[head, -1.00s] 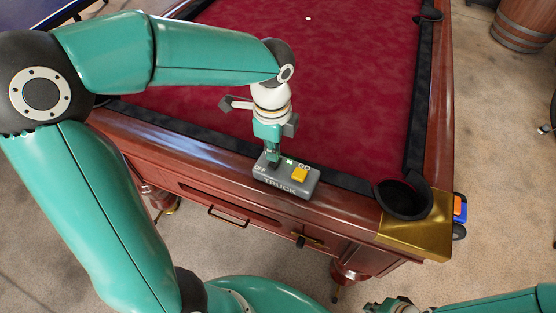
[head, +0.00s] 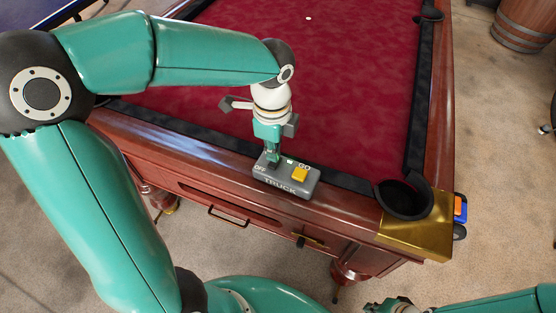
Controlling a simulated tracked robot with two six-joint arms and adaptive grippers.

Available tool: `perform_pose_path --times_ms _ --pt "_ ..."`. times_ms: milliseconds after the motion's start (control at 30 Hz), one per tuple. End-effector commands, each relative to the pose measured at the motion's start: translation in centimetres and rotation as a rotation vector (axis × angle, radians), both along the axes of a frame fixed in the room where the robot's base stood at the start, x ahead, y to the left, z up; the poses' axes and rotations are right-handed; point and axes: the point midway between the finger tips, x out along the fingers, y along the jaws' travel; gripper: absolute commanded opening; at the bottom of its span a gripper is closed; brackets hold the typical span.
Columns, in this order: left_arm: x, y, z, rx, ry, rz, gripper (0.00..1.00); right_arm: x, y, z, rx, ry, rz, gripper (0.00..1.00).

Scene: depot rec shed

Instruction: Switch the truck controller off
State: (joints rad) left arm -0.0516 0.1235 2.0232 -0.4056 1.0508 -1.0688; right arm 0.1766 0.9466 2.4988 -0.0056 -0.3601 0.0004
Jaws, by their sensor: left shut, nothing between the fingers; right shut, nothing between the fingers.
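The truck controller (head: 284,183) is a small grey box lettered "TRUCK" that sits on the wooden rail of the pool table. A yellow block (head: 299,174) stands by the word "GO" on its right half, and "OFF" is lettered at its left end. My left gripper (head: 272,161) is shut and points down onto the left half of the box near "OFF". Its fingertips hide that part of the box, and I cannot tell whether they touch it. My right gripper (head: 396,306) is shut and empty at the bottom edge, away from the controller and partly cut off.
The pool table (head: 340,80) has red cloth and a black corner pocket (head: 404,200) with a brass corner to the right of the controller. A blue and orange object (head: 460,209) shows past that corner. A barrel (head: 523,24) stands at the top right.

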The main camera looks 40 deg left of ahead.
Motion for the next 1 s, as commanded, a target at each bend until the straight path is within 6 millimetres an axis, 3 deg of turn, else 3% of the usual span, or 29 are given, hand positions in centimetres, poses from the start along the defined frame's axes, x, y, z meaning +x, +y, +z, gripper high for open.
perform_pose_path --times_ms 1000 --pt "0.0 -0.1 -1.6 0.0 0.0 -0.001 0.0 0.0 0.0 -1.3 0.0 0.0 0.0 0.0"
